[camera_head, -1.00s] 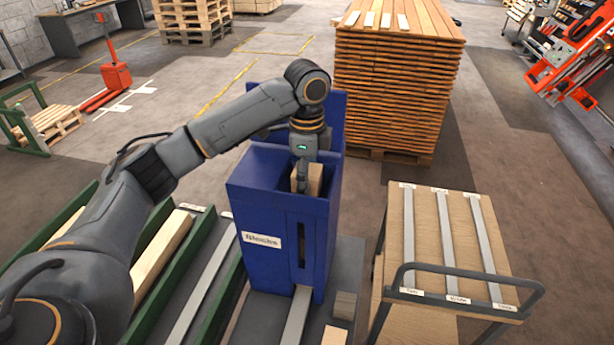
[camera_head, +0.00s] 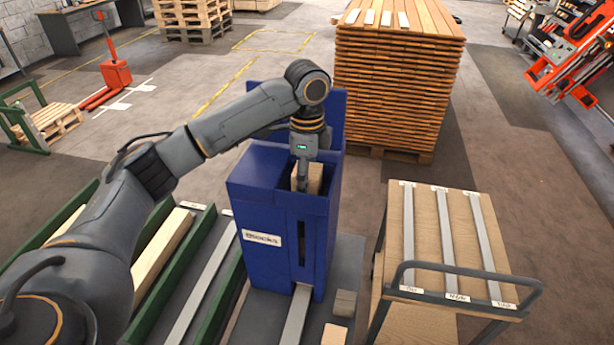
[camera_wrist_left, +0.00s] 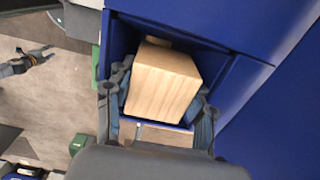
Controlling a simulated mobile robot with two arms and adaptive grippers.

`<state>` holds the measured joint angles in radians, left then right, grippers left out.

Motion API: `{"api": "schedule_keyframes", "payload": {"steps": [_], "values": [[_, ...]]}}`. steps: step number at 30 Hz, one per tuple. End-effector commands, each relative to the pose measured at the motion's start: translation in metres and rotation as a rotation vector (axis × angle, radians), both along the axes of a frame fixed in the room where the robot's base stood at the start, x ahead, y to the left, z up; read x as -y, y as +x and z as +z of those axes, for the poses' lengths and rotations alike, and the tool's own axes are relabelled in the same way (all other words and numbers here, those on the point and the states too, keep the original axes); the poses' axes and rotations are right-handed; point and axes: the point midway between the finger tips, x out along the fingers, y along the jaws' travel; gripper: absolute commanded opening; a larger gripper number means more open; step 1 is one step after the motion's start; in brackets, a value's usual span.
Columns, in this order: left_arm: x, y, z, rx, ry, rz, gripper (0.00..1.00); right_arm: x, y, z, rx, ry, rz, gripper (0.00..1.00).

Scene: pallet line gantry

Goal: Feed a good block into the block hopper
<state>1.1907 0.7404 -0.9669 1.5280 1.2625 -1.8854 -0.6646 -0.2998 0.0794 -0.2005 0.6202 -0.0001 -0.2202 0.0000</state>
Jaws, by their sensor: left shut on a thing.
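The blue block hopper (camera_head: 265,262) stands in the middle of the head view, with a white label on its front and its top open. My left gripper (camera_head: 304,180) points down into the hopper's mouth, shut on a pale wooden block (camera_head: 314,178). In the left wrist view the block (camera_wrist_left: 163,82) sits between the two fingers, inside the blue walls and slightly turned to them. Its underside is hidden, so I cannot tell what it touches. A small dark gripper, seemingly my right one (camera_wrist_left: 40,56), shows at the left of the wrist view; its jaws are too small to judge.
Green-edged lanes with a long pale timber (camera_head: 160,250) lie left of the hopper. A wooden-topped cart (camera_head: 425,230) with metal strips and a handle stands to the right. A tall plank stack (camera_head: 395,90) stands behind. Small blocks (camera_head: 335,335) lie at the hopper's foot.

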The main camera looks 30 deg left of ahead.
Motion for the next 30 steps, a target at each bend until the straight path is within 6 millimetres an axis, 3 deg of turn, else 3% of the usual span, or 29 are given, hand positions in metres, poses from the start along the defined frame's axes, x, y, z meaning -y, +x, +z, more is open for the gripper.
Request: {"api": "schedule_keyframes", "payload": {"steps": [5, 6, 9, 23, 30], "values": [[0.000, 0.000, -0.002, 0.000, 0.000, 0.000, 0.21, -0.001, 0.000, 0.000, 0.000, 0.001, 0.000, 0.40], [0.000, 0.000, -0.002, 0.001, 0.000, 0.000, 0.62, -0.001, 0.000, 0.000, 0.000, 0.001, 0.000, 0.40], [0.000, 0.000, -0.002, 0.001, -0.001, 0.000, 0.80, -0.001, 0.000, 0.000, 0.000, 0.001, -0.001, 0.40], [0.000, 0.000, -0.001, 0.001, 0.000, 0.000, 0.80, 0.002, -0.001, 0.000, -0.002, -0.002, 0.000, 0.40], [0.000, 0.001, 0.026, 0.005, -0.003, 0.000, 0.80, 0.001, -0.001, 0.000, -0.001, -0.002, 0.000, 0.40]]}}
